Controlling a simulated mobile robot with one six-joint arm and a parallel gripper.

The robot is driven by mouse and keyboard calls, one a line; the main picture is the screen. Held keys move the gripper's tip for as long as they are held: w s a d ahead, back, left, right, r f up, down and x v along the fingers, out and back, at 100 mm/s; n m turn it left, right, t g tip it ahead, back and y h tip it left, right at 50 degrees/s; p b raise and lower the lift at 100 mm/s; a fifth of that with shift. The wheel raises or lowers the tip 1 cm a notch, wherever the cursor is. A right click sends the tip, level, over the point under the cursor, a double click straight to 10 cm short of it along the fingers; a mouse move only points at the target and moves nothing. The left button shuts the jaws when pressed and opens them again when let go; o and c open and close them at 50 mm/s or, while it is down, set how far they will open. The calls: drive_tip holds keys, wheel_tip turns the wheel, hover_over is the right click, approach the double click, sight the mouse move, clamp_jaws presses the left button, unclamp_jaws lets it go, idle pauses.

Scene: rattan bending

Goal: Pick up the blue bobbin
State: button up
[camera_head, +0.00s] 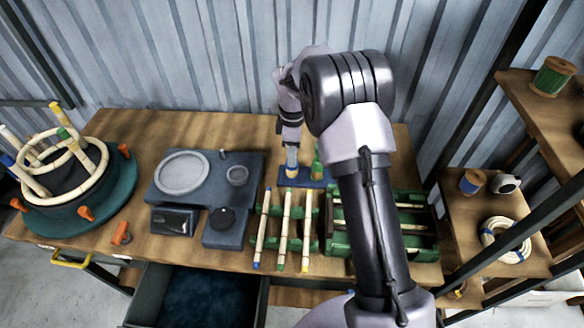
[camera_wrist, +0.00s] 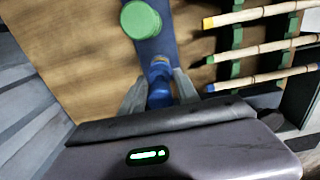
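A bobbin wound with blue (camera_head: 472,181), with pale wooden ends, stands on the lower shelf at the right in the head view. It is well apart from my gripper. My gripper (camera_head: 291,147) is at the back middle of the bench, pointing down over a small blue stand (camera_head: 303,182). In the wrist view its fingers (camera_wrist: 160,90) lie on both sides of a slim blue item (camera_wrist: 160,73) at the stand. I cannot tell whether they touch it. A green-topped item (camera_wrist: 141,20) stands beside it on the same stand.
Canes (camera_head: 284,222) lie across green racks, next to a green tray (camera_head: 412,250) partly hidden by my arm. A dark blue fixture (camera_head: 240,197) is left of them. A green spool (camera_head: 552,76) stands on the upper right shelf. A drawer (camera_head: 200,290) is open below.

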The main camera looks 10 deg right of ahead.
clamp_jaws()
idle(1.2)
